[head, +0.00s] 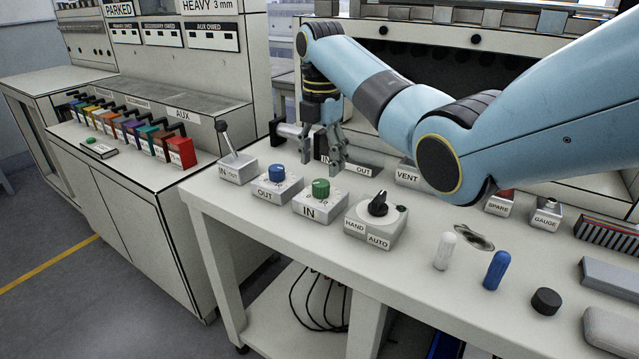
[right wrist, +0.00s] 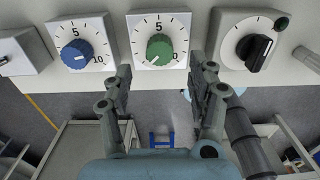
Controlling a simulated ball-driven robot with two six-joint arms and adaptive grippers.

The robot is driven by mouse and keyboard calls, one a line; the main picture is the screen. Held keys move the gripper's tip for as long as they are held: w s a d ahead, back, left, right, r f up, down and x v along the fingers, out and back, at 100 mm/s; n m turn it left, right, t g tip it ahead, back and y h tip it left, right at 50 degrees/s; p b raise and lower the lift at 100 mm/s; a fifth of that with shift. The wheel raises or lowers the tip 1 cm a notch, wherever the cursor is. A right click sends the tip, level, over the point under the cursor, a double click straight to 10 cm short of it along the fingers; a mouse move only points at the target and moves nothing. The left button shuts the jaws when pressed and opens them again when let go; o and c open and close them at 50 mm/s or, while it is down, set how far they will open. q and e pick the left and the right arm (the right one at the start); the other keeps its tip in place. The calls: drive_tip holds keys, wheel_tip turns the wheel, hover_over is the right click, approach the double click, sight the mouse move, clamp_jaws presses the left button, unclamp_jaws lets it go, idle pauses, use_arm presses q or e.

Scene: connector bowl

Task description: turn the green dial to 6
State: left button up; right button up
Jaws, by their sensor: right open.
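The green dial (head: 321,189) is a round knob on a pale box labelled IN, on the bench. In the right wrist view the green dial (right wrist: 159,47) shows a scale with 5 at its top and a 0 digit at lower right; a light mark sits near the knob's lower left, too small to read surely. My right gripper (head: 324,158) is open and empty, apart from the dial and just above and behind it in the head view. In the right wrist view its fingers (right wrist: 165,68) stand either side of the knob's line. My left gripper is not in view.
A blue dial (head: 277,172) on the OUT box stands left of the green one. A black HAND/AUTO switch (head: 378,204) stands to its right, and a toggle lever (head: 225,138) at far left. White and blue pegs (head: 496,270) stand toward the bench's front right.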

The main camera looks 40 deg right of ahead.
sight(321, 183)
wheel_tip(321, 183, down, 5)
drive_tip(key=shift+b, duration=0.3)
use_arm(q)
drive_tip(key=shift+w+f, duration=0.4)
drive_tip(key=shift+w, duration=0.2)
use_arm(e)
drive_tip(key=shift+f, duration=0.65)
